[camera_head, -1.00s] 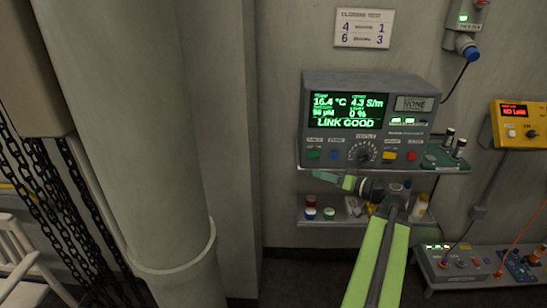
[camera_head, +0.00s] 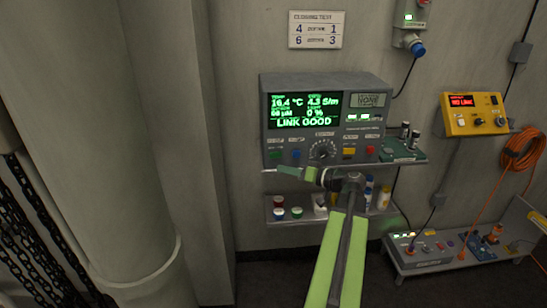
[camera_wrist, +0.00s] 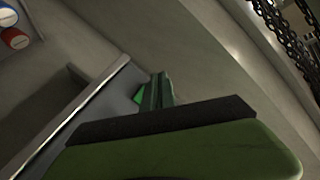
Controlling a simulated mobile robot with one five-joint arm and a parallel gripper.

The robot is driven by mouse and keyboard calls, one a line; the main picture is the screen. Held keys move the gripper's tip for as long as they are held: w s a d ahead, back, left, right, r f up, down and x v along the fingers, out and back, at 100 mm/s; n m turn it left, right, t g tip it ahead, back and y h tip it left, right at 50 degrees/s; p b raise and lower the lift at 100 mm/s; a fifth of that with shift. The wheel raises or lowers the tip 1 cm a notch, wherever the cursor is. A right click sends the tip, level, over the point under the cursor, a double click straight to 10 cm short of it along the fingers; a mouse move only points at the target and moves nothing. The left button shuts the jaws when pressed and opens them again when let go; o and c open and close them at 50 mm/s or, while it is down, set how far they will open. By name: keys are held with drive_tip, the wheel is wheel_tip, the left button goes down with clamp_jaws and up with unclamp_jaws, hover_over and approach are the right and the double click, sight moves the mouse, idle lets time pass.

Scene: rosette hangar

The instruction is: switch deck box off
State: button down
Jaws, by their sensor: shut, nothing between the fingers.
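No readable label marks the deck box. A grey console (camera_head: 266,108) stands on a wall shelf, its green screen lit with "LINK GOOD". Its front has a round dial (camera_head: 322,149), green, blue, yellow and red buttons, and small lit green indicators. A yellow box (camera_head: 485,120) at the right shows a red "NO LINK" display and a dark knob (camera_head: 478,121). My gripper (camera_head: 283,169) is shut and empty, pointing left in front of the console's lower left edge; I cannot tell if it touches. In the wrist view, its green fingers (camera_wrist: 156,92) are together.
A lower shelf (camera_head: 290,222) holds several small jars and bottles. A grey panel with cables (camera_head: 440,260) sits low at the right, near an orange coiled cable (camera_head: 522,150). A thick pale column (camera_head: 110,150) and hanging chains (camera_head: 30,220) stand left.

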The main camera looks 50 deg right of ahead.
sight(270, 157)
drive_tip(key=w+d, duration=0.2)
drive_tip(key=w, duration=0.1)
drive_tip(key=w+d, duration=0.1)
drive_tip(key=w, duration=0.1)
drive_tip(key=shift+w+d, duration=0.1)
drive_tip(key=shift+w, duration=0.1)
idle(1.8)
drive_tip(key=shift+w+d, duration=0.3)
idle(0.6)
drive_tip(key=shift+s+a, duration=0.25)
drive_tip(key=shift+s, duration=0.2)
